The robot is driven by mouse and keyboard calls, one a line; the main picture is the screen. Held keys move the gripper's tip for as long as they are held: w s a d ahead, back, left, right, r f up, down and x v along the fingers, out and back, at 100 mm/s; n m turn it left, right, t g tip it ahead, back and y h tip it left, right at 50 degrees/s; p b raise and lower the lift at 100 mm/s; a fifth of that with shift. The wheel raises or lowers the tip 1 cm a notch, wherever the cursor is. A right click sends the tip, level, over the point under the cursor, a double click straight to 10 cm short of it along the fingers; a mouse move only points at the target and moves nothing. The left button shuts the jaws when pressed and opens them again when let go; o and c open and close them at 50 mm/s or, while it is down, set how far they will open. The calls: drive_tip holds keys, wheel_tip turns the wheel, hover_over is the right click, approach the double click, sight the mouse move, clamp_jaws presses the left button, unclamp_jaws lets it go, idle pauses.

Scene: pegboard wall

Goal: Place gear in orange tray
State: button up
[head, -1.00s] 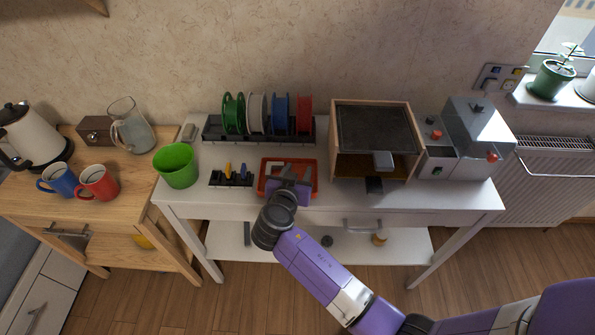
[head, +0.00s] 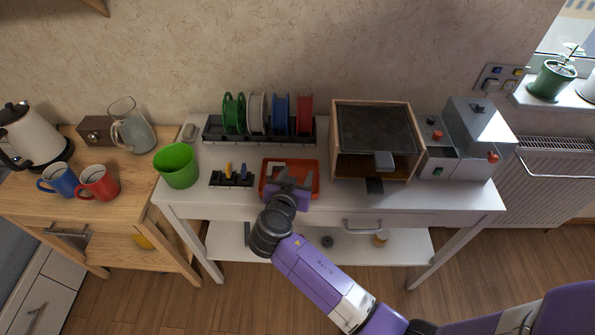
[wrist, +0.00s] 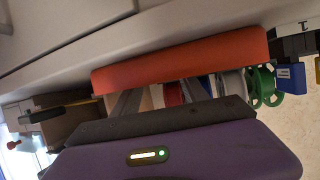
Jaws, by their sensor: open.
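The orange tray (head: 316,178) lies on the white table near its front edge, left of the wooden-framed box. In the head view my gripper (head: 291,178) is over the tray's front part, its fingers spread and nothing seen between them. In the wrist view the tray's orange wall (wrist: 180,62) runs across the picture just beyond my open fingers (wrist: 158,97). A small pale piece (head: 276,167) shows inside the tray, partly hidden; I cannot tell what it is. A small dark round thing (head: 327,241) lies on the lower shelf; I cannot tell whether it is the gear.
A small black holder (head: 232,181) and a green bucket (head: 177,166) stand left of the tray. Behind is a spool rack (head: 262,138). The wooden-framed box (head: 373,140) and a grey machine (head: 470,140) stand right. A yellowish thing (head: 380,238) sits on the lower shelf.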

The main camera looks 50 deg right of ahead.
drive_tip(key=b+v, duration=0.1)
drive_tip(key=v, duration=0.9)
drive_tip(key=s+a+f+n+t+y, duration=0.4)
drive_tip(key=s+a+f+n+y, duration=0.45)
drive_tip(key=s, duration=0.45)
drive_tip(key=s+a+r+n+t+y, duration=0.1)
drive_tip(key=s+a+r+n+t, duration=0.1)
drive_tip(key=s+r, duration=0.4)
drive_tip(key=s+a+r+n+t+y, duration=0.2)
drive_tip(key=s+r+t, duration=0.1)
drive_tip(key=s+r, duration=0.4)
wheel_tip(320, 180, up, 4)
drive_tip(key=shift+s+f, duration=0.2)
drive_tip(key=shift+s, duration=0.05)
drive_tip(key=shift+a+y, duration=0.15)
drive_tip(key=shift+y, duration=0.1)
drive_tip(key=shift+c, duration=0.4)
